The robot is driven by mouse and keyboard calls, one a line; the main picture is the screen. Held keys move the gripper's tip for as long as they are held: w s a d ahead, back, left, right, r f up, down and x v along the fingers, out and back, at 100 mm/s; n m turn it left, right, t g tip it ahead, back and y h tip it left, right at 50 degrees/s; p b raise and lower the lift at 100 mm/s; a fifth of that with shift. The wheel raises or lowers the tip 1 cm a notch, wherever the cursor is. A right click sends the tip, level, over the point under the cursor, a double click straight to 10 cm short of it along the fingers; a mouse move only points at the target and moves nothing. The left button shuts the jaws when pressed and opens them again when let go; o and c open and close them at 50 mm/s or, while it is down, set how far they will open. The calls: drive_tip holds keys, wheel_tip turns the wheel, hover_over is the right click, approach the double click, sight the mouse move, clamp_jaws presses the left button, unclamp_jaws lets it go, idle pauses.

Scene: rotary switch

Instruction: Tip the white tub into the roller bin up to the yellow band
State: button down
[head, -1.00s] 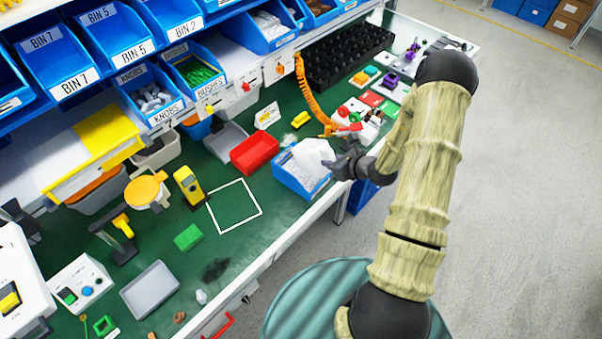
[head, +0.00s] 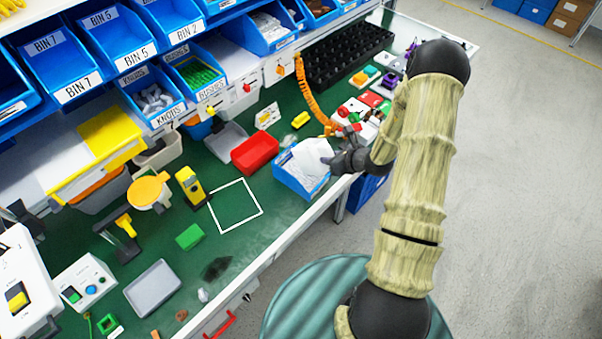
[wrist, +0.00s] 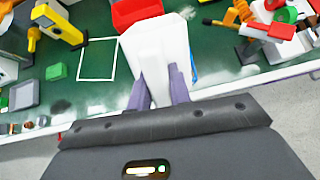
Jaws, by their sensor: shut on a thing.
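The white tub (head: 309,156) is in my gripper (head: 331,161), over the blue bin (head: 290,184) at the bench's front edge. The tub looks tilted to the left, and its mouth and contents cannot be made out. In the wrist view the tub (wrist: 157,50) stands between the two purple-grey fingers of my gripper (wrist: 158,88), which are shut on it. The tub hides most of the bin there; only a blue sliver shows at its right. I cannot see a yellow band or the fill inside the bin.
A red tray (head: 255,154) stands just left of the blue bin. A white outlined square (head: 236,206) on the green bench is empty. An orange coiled hose (head: 312,95) and small coloured parts lie behind and right. Labelled blue bins (head: 150,97) line the rack.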

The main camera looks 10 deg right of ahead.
sight(328, 146)
drive_tip(key=shift+w+r, duration=0.15)
drive_tip(key=shift+r, duration=0.1)
drive_tip(key=shift+w+a+r+g+h+p, duration=0.2)
drive_tip(key=shift+r+g+h+p, duration=0.1)
drive_tip(key=shift+r+p, duration=0.4)
drive_tip(key=shift+w+g+p, duration=0.1)
drive_tip(key=shift+g+p, duration=0.2)
drive_tip(key=shift+p, duration=0.05)
idle(0.9)
drive_tip(key=shift+w+a+r+p, duration=0.15)
drive_tip(key=shift+r+p, duration=0.15)
drive_tip(key=shift+p, duration=0.1)
drive_tip(key=shift+w+r, duration=0.1)
drive_tip(key=shift+r, duration=0.05)
drive_tip(key=shift+r+g+p, duration=0.1)
drive_tip(key=shift+g+p, duration=0.2)
drive_tip(key=shift+p, duration=0.05)
idle(0.6)
drive_tip(key=shift+w+a+r+h+p, duration=0.2)
drive_tip(key=shift+r+h+p, duration=0.1)
drive_tip(key=shift+p, duration=0.15)
drive_tip(key=shift+w+a+r+g+h+p, duration=0.1)
drive_tip(key=shift+w+r+g+h+p, duration=0.15)
drive_tip(key=shift+g+p, duration=0.3)
drive_tip(key=shift+w+a+r+p, duration=0.1)
drive_tip(key=shift+r+p, duration=0.1)
drive_tip(key=shift+p, duration=0.1)
